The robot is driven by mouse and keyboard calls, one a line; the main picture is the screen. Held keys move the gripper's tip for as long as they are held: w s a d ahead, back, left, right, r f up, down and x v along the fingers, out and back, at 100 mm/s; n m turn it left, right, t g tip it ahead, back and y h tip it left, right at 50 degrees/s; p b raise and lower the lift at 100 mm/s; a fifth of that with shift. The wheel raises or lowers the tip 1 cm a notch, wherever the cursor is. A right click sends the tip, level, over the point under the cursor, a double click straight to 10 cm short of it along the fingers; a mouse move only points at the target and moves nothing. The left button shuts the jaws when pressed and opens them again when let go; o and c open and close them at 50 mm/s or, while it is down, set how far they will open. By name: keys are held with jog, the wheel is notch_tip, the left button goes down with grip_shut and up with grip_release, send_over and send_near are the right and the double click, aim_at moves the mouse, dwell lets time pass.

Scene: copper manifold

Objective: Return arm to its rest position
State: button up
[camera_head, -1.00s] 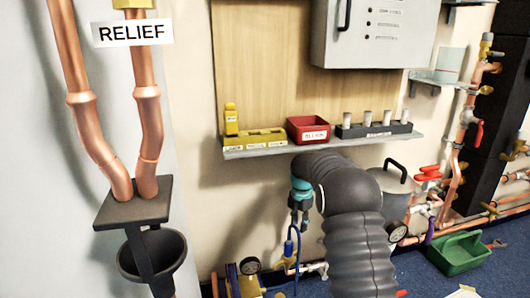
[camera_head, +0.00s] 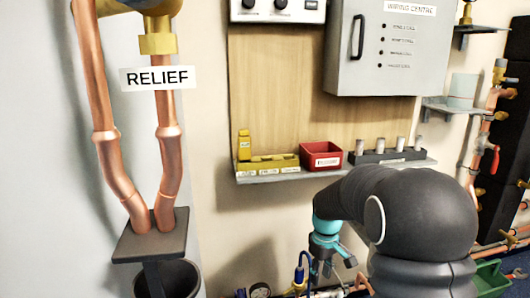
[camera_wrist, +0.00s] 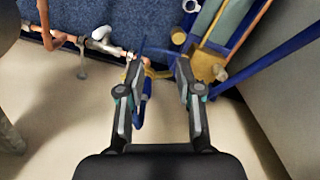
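My arm crosses the lower right of the head view, with the teal wrist section at its end and my gripper (camera_head: 327,272) hanging below it, pointing down. In the wrist view the two fingers of my gripper (camera_wrist: 158,72) stand apart, open, with nothing held between them. A blue part (camera_wrist: 146,108) shows close beside the left finger; I cannot tell whether it touches. Copper pipework (camera_wrist: 60,38) and brass fittings lie beyond the fingertips.
A wall shelf (camera_head: 290,175) above my gripper carries a red bin (camera_head: 321,155), a yellow holder (camera_head: 273,162) and a dark rack (camera_head: 390,156). The grey wiring cabinet (camera_head: 385,60) hangs above. Copper relief pipes (camera_head: 168,150) and a black funnel (camera_head: 180,280) stand at left.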

jog(key=s+r+m+t+p, duration=0.1)
jog(key=s+r+m+t, duration=0.1)
jog(key=s+r, duration=0.4)
jog(key=s+r+m+t+p, duration=0.2)
jog(key=s+r, duration=0.4)
jog(key=s, duration=0.7)
jog(key=s+r+m+t+p, duration=0.1)
jog(key=s+r+m, duration=0.1)
jog(key=s+r, duration=0.5)
jog(key=shift+s+m+t, duration=0.4)
jog(key=shift+s, duration=0.75)
jog(key=shift+r, duration=0.1)
